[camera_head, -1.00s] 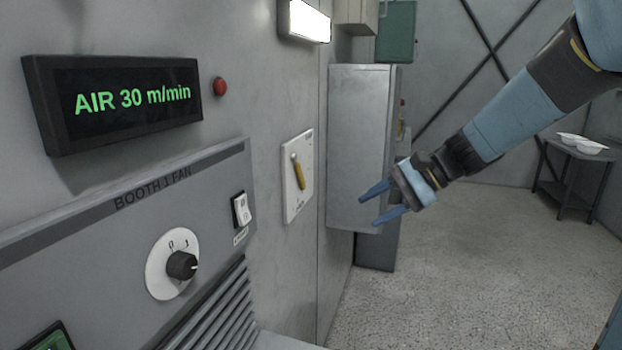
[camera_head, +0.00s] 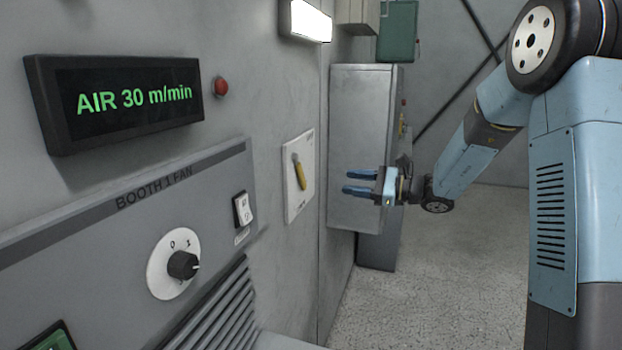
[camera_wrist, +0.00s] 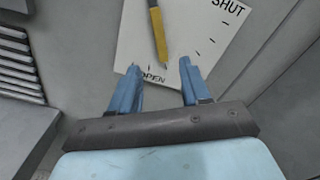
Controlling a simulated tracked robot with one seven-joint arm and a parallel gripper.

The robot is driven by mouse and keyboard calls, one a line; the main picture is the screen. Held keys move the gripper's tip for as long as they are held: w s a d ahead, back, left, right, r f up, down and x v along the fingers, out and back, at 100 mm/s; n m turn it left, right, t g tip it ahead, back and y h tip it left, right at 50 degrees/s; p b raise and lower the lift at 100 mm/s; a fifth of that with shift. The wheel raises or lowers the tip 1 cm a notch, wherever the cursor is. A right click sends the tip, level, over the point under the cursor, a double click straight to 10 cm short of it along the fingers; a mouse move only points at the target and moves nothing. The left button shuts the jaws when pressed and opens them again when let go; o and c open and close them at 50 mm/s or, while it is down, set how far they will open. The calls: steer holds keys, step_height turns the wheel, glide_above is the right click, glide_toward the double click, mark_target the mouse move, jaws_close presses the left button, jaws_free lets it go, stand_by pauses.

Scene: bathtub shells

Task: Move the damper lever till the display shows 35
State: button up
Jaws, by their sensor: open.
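The display (camera_head: 130,100) on the left wall reads "AIR 30 m/min" in green. The damper lever (camera_head: 299,173) has a yellow handle and sits on a white plate (camera_head: 292,205) on the wall. In the wrist view the lever (camera_wrist: 158,36) lies beyond my fingertips, its handle end above the "OPEN" mark of the plate (camera_wrist: 200,20); "SHUT" is at the upper right. My gripper (camera_head: 359,182) is open and empty, to the right of the plate, with its fingers pointing at the wall. In the wrist view the fingertips (camera_wrist: 160,68) are either side of the handle's line, apart from it.
The fan panel (camera_head: 100,235) has a round knob (camera_head: 182,265) and a white rocker switch (camera_head: 242,210). A red button (camera_head: 221,86) is beside the display. A grey cabinet (camera_head: 350,120) stands behind my gripper. The floor (camera_head: 460,260) is clear.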

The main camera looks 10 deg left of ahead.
mark_target(303, 176)
steer(key=x, duration=1.2)
steer(key=shift+a, duration=0.2)
jaws_close()
